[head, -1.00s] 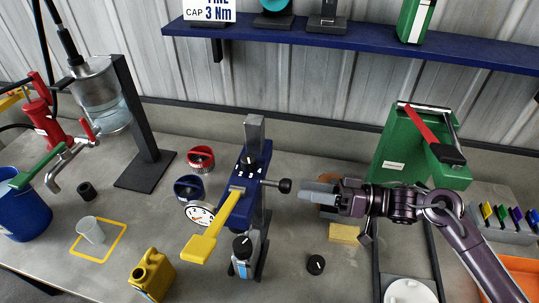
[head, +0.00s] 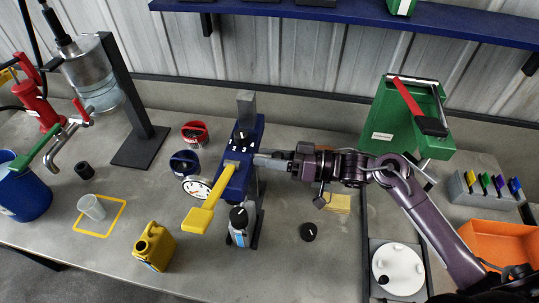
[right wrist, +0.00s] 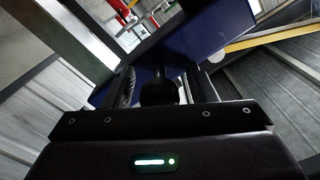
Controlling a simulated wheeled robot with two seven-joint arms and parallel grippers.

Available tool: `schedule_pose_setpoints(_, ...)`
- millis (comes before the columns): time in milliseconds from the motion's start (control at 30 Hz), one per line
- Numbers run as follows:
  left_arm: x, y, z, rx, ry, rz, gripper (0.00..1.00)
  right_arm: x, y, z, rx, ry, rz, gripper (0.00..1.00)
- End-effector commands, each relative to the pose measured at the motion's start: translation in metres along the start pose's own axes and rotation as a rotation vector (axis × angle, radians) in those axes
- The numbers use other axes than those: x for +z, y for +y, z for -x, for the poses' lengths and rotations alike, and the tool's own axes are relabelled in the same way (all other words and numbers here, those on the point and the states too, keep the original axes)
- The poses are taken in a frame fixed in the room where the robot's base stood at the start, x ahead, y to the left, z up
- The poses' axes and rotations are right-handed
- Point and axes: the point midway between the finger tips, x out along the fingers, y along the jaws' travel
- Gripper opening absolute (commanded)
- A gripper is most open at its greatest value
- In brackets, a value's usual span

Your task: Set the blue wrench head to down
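The blue head (head: 240,171) sits on a dark upright stand at the middle of the table, with a numbered dial on top. Its yellow lever (head: 205,210) points toward the front left and slopes down. My right gripper (head: 262,160) is at the right side of the head, where it hides the black side knob in the head view. In the right wrist view, the dark round knob (right wrist: 158,90) lies between the two fingers, with narrow gaps on both sides, so the gripper looks open around it. My left gripper is out of view.
A grey device with a black dial (head: 239,217) stands in front of the head. A round gauge (head: 196,188), blue cap (head: 184,163) and red cap (head: 195,133) are close on its left. A yellow can (head: 154,246) stands front left. A green press (head: 385,120) is behind my right arm.

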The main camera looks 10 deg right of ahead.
Motion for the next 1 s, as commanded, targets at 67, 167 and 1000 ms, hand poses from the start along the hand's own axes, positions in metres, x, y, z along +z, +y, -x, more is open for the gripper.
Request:
schedule_pose_setpoints(67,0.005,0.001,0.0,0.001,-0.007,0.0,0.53,0.0,0.0,0.0,0.0,0.0,0.0,0.4)
schedule_pose_setpoints(167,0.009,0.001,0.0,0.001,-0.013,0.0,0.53,0.0,0.0,0.0,0.0,0.0,0.0,0.27)
schedule_pose_setpoints(1000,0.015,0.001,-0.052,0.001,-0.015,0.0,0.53,0.074,0.05,0.001,0.002,-0.001,-0.001,0.0)
